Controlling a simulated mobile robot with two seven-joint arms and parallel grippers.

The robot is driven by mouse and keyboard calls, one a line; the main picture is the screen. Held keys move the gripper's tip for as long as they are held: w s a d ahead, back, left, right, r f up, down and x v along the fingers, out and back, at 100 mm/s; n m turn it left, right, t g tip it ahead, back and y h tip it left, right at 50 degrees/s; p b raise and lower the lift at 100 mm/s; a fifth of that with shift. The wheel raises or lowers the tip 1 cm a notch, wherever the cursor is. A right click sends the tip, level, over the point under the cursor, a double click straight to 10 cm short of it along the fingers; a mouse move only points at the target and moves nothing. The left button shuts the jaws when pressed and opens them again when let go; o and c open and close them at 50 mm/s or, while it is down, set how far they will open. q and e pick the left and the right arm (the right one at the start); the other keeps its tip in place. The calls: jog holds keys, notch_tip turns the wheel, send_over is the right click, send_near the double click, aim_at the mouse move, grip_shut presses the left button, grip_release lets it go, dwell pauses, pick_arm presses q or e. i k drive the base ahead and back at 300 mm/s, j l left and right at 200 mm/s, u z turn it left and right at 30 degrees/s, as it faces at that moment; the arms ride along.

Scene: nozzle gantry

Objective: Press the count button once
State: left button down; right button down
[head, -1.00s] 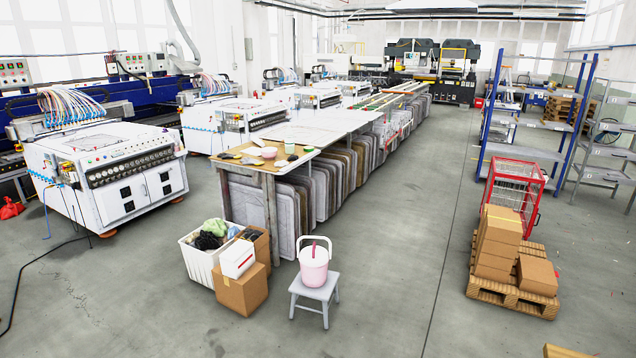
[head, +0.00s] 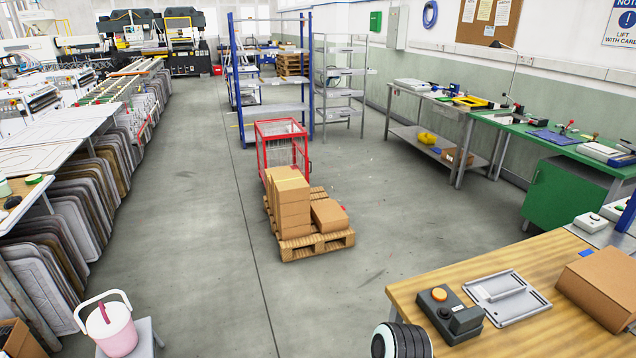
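A dark grey box (head: 450,318) with a round orange button (head: 439,294) on top sits on the wooden bench at the lower right. Two small pale boxes with button-like tops, one (head: 590,221) nearer and one (head: 613,211) farther back, stand near the bench's far right edge. No label is readable, so I cannot tell which is the count button. Nothing touches the orange button. Neither of my grippers is in view.
The wooden bench (head: 410,287) also holds a grey metal tray (head: 505,297) and a cardboard box (head: 600,285). A black and white ribbed object (head: 402,342) shows at its front edge. A pallet (head: 318,246) with cartons stands mid-floor. The floor between pallet and bench is clear.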

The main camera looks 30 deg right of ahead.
aim_at(439, 294)
jog(key=i+l+z, duration=0.1)
jog(key=z, duration=0.3)
jog(key=i+z, duration=0.35)
jog(key=i+j+z, duration=0.1)
jog(key=z, duration=0.3)
jog(key=i+j+z, duration=0.15)
jog(key=i+z, duration=0.5)
jog(key=i+j+z, duration=0.15)
jog(key=z, duration=0.15)
